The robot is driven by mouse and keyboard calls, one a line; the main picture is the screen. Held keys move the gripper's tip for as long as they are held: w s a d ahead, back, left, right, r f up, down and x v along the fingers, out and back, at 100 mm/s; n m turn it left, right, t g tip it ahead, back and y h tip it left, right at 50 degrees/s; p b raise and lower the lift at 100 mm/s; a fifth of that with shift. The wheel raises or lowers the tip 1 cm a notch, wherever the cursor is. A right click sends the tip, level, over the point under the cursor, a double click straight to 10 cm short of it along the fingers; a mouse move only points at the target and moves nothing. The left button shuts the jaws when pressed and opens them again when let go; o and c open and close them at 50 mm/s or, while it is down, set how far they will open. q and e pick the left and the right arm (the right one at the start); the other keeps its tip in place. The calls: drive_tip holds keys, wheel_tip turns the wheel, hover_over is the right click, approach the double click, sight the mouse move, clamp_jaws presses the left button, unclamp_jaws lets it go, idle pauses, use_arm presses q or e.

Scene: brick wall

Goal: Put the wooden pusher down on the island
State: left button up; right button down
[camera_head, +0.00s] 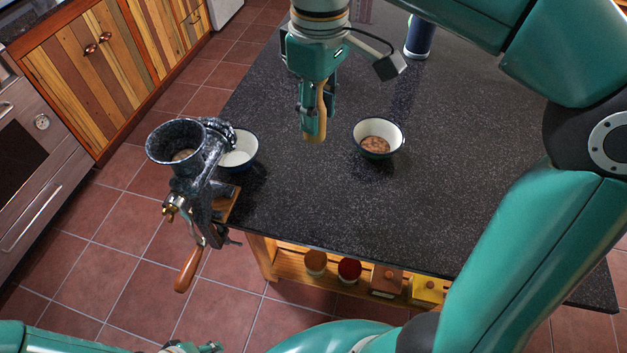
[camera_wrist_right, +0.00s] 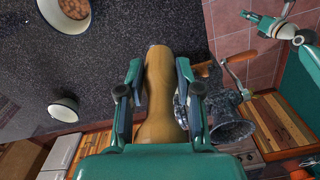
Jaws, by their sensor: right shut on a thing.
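The wooden pusher (camera_head: 322,103) is a smooth light-brown piece held between the fingers of my right gripper (camera_head: 313,128), over the island (camera_head: 300,200). The island has a dark speckled stone top. In the right wrist view the pusher (camera_wrist_right: 160,85) sits between both finger pads, its wide end towards the palm. The fingers hide part of it in the head view. I cannot tell the exact gap between pusher and top. My left gripper (camera_wrist_right: 270,27) shows at the upper right of the right wrist view, away from the island; its jaw state is unclear.
A bowl with brown contents (camera_head: 378,140) stands right of my right gripper. A dark blue container (camera_head: 419,37) stands farther back. The stone between the bowls is clear.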

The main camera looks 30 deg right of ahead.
sight(320, 139)
drive_tip(key=f, duration=0.9)
drive_tip(key=f+b, duration=0.1)
drive_tip(key=f, duration=0.8)
drive_tip(key=shift+s+d+f, duration=0.1)
drive_tip(key=shift+s+d, duration=0.05)
drive_tip(key=shift+d, duration=0.05)
drive_tip(key=shift+f, duration=0.15)
drive_tip(key=c, duration=0.8)
unclamp_jaws()
drive_tip(key=shift+o, duration=0.2)
wheel_tip(320, 139, up, 12)
drive_tip(key=shift+r+p, duration=0.2)
drive_tip(key=shift+p, duration=0.1)
